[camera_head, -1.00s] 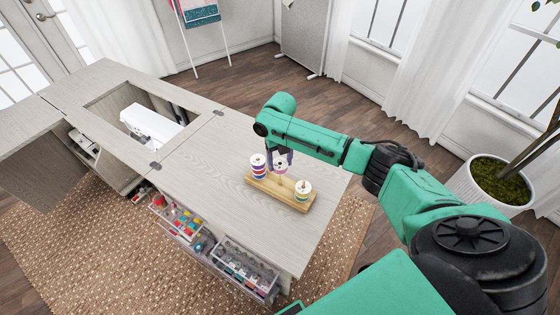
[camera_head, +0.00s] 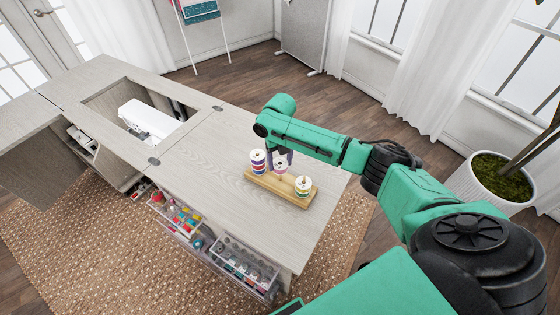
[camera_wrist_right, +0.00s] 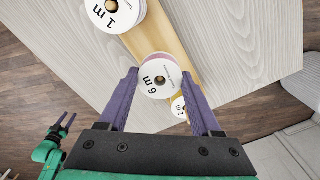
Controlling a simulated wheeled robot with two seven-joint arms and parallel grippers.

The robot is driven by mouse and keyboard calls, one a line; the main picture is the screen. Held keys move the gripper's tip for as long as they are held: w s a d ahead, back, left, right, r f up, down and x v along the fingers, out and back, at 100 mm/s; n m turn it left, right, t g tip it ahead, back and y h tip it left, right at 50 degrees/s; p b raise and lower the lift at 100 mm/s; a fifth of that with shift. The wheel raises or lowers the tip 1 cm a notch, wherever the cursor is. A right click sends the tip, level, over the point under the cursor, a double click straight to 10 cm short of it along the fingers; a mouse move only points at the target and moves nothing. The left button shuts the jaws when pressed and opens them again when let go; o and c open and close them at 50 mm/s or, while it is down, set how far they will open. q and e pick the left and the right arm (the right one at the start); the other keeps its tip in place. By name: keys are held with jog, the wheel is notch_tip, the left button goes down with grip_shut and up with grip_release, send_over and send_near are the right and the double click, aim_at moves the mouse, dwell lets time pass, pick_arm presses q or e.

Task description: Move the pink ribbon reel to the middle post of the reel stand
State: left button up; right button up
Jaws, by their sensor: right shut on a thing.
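The pink ribbon reel (camera_wrist_right: 157,76), with a white "6 m" face and a pink edge, sits between the purple fingers of my right gripper (camera_wrist_right: 165,105). In the head view the reel (camera_head: 281,164) is over the middle of the wooden reel stand (camera_head: 258,180), partly hidden by my right gripper (camera_head: 279,157). That gripper is shut on it. I cannot tell how far down the middle post it sits. My left gripper (camera_wrist_right: 63,124) shows small at the lower left of the right wrist view, fingers apart and empty.
A "1 m" reel (camera_wrist_right: 115,13) stands at one end of the stand and a "2 m" reel (camera_wrist_right: 179,109) at the other. The pale cabinet top (camera_head: 215,150) is clear around the stand. A sewing machine (camera_head: 145,120) sits in the left cutout. Open thread trays (camera_head: 245,268) hang below the front edge.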

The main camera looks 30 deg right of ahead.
jog(key=o, duration=1.4)
notch_tip(320, 180, up, 15)
jog(key=b, duration=0.2)
jog(key=shift+f, duration=0.2)
